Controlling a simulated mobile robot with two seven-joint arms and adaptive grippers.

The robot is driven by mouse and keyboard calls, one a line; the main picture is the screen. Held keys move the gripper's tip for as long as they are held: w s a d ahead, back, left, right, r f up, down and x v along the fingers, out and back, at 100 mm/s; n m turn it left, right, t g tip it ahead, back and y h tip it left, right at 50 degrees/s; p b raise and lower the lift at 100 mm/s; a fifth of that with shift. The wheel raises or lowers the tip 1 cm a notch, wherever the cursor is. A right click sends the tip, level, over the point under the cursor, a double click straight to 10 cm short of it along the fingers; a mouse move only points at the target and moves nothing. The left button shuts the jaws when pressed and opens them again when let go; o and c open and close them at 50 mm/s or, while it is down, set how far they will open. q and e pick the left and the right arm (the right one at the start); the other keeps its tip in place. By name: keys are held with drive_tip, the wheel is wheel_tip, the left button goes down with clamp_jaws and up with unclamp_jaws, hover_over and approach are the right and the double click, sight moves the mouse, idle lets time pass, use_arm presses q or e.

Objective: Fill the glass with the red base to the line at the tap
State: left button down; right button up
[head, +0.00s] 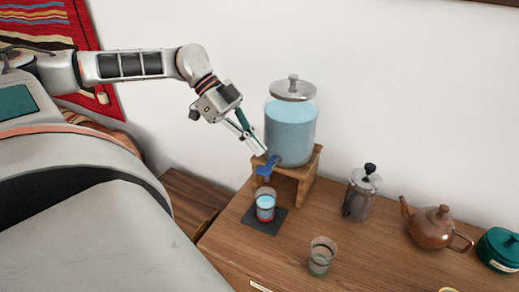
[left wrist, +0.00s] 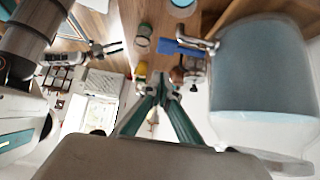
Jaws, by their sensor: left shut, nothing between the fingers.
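The glass with the red base (head: 265,208) stands upright on a dark mat (head: 275,224) below the tap. It holds blue water; I cannot make out its line. The tap (head: 267,166) has a blue lever and sits low on the front of a clear dispenser (head: 290,133) of blue water; the lever also shows in the left wrist view (left wrist: 184,47). My left gripper (head: 261,151) is shut and empty, just above the tap, apparently apart from the lever. My right gripper (left wrist: 114,48) appears only in the left wrist view, small, with its fingers apart.
The dispenser stands on a wooden stand (head: 300,173). A glass with a green base (head: 321,257) stands nearer the front of the wooden top. A French press (head: 361,192), a copper teapot (head: 436,226) and a green pot (head: 499,250) stand to the right.

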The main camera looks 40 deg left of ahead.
use_arm(q)
drive_tip(key=b+v, duration=0.2)
drive_tip(key=v, duration=0.8)
use_arm(e)
drive_tip(key=shift+w+a+f, duration=0.1)
drive_tip(key=shift+a+f, duration=0.35)
drive_tip(key=shift+a, duration=0.15)
use_arm(q)
drive_tip(key=shift+f, duration=0.15)
use_arm(e)
drive_tip(key=shift+d+f, duration=0.2)
drive_tip(key=shift+r, duration=0.1)
